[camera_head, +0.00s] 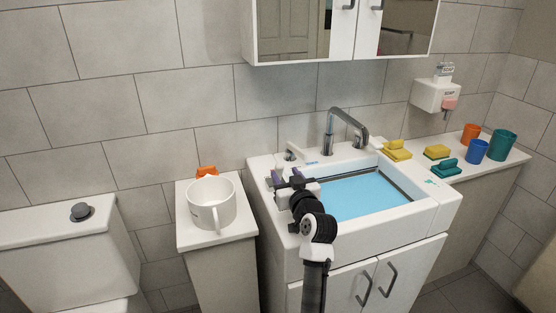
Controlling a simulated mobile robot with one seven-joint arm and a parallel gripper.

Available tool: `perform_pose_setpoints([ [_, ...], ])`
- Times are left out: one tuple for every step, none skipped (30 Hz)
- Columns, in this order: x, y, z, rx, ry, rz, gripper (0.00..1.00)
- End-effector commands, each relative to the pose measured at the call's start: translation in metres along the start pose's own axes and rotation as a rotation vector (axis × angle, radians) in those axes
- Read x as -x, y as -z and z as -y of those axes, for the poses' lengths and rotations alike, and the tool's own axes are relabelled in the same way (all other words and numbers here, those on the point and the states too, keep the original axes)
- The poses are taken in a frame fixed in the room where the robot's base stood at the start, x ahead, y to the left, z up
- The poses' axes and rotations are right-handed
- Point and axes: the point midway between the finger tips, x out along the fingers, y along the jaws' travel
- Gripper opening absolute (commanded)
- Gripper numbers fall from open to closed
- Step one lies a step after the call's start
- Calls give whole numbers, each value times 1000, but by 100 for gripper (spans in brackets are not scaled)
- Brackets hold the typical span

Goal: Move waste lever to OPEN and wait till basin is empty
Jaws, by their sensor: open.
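The white basin (292,255) holds light blue water (365,196) across its visible bottom. A small lever-like handle (292,152) stands on the back left of the basin rim, with a small blue mark beside it. Its lettering is too small to read, so I cannot tell whether it is the waste lever or how it is set. My gripper (286,179) is open over the left rim of the basin, in front of this handle and apart from it in the picture. My arm hides part of the basin's left and front rim.
The chrome faucet (331,132) rises behind the basin. Yellow sponges (397,150) and a teal sponge (446,168) lie at right, near several cups (503,144). A white mug (212,205) stands on the left cabinet. A mirror cabinet (346,30) hangs above.

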Motion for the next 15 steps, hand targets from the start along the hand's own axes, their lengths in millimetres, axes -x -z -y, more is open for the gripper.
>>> perform_pose_setpoints([
  [-12,3,1,0,2,2,47],
  [-18,4,1,1,1,1,47],
  [-26,4,0,1,1,1,47],
  [-31,3,0,0,1,1,47],
  [-36,3,1,0,2,1,47],
  [-43,3,1,0,1,0,47],
  [-47,3,1,0,1,0,47],
  [-50,2,1,0,2,1,47],
  [-55,2,0,0,1,0,47],
  [-58,2,0,0,1,-1,47],
  [-60,2,0,1,0,-1,47],
  [-63,1,0,0,0,0,47],
  [-64,1,0,1,0,0,47],
  [-66,1,0,1,0,0,47],
  [-67,1,0,1,0,-1,47],
])
